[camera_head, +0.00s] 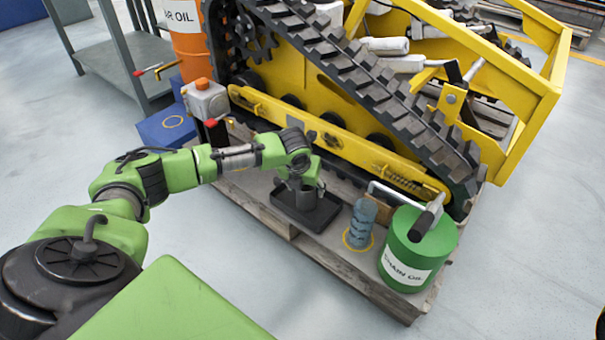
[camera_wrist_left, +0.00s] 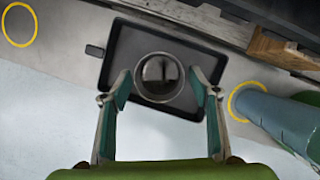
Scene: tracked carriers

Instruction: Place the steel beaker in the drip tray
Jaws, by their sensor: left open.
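The steel beaker (camera_wrist_left: 159,77) stands upright in the black drip tray (camera_wrist_left: 120,52), near its middle, seen from above in the wrist view. In the head view the beaker (camera_head: 306,198) shows partly below my gripper, and the tray (camera_head: 318,220) lies on the wooden pallet. My left gripper (camera_wrist_left: 158,84) is open, with one finger on each side of the beaker. The fingers look apart from its rim, though light contact cannot be ruled out. My right gripper is not in view.
A blue-grey ribbed cylinder (camera_head: 361,224) stands in a yellow ring right of the tray, beside a green chain oil can (camera_head: 418,248). The yellow tracked carrier (camera_head: 330,135) rises behind. A white bottle with an orange cap (camera_head: 205,100) stands left. An empty yellow ring (camera_wrist_left: 20,42) marks the pallet.

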